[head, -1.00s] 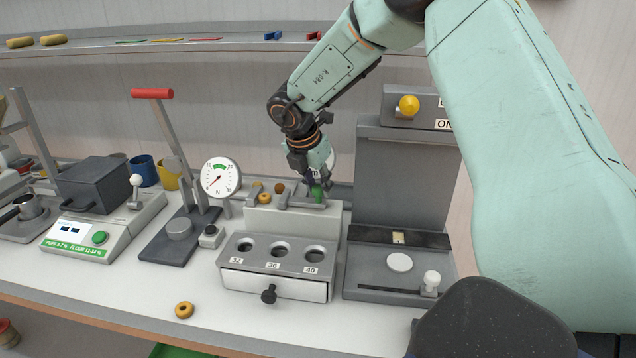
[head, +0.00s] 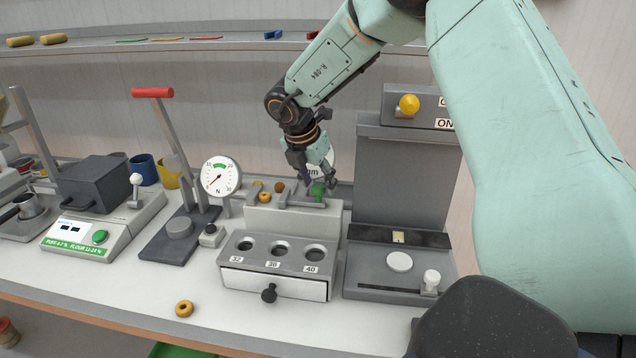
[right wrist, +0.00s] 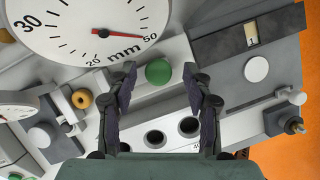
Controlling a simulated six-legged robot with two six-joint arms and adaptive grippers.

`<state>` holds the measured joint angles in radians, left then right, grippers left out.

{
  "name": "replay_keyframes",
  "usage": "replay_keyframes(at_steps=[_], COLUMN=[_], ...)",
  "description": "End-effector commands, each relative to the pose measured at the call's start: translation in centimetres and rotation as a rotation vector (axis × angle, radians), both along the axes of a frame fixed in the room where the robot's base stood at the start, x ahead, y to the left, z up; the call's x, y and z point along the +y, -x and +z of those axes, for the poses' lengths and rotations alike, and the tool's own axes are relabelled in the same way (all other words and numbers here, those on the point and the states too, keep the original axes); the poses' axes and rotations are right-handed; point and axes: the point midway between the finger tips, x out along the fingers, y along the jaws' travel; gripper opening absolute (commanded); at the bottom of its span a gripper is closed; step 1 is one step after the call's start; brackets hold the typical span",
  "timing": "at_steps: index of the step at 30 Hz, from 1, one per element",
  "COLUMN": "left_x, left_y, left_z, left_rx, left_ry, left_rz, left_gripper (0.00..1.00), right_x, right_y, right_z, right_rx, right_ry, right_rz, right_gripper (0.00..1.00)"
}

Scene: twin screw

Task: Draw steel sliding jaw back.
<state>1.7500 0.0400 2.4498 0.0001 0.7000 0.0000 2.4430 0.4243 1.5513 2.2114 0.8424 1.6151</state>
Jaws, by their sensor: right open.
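A measuring fixture stands at the back of the bench, with a pale block (head: 265,218) and a round mm dial (right wrist: 100,25) above it. A round green knob (head: 318,189) sits on its steel sliding jaw; it also shows in the right wrist view (right wrist: 158,71). The jaw (head: 300,198) is a small grey part on the block, partly hidden by the fingers. My right gripper (head: 319,182) is open, with its fingertips on either side of the green knob. In the right wrist view my right gripper (right wrist: 159,80) shows gaps at both sides of the knob. My left gripper is out of view.
In front is a grey block with three holes and a drawer (head: 270,286). A tall grey machine (head: 405,185) stands close on the right. A force dial (head: 220,176) and a red-handled press (head: 152,93) stand left. A yellow ring (head: 184,309) lies on the bench.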

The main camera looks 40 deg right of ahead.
Motion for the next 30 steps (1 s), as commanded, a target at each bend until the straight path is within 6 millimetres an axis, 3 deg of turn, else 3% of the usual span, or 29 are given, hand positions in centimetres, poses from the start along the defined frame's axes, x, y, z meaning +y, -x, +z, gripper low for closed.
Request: replay_keyframes(at_steps=[9,15,21,30], left_x=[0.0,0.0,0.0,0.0], left_y=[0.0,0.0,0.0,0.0], left_z=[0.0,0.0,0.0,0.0], left_rx=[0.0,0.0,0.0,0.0], left_ry=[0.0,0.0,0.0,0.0], left_rz=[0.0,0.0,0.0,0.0], left_gripper=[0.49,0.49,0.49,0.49], right_x=[2.4,3.6,4.1,4.1], right_y=[0.5,0.9,1.0,1.1], right_z=[6.1,9.0,10.3,10.3], right_rx=[-0.005,-0.003,-0.002,0.0], right_ry=[0.004,0.004,0.003,0.002], right_rz=[0.002,0.001,0.0,0.001], right_gripper=[0.51,0.51,0.51,0.51])
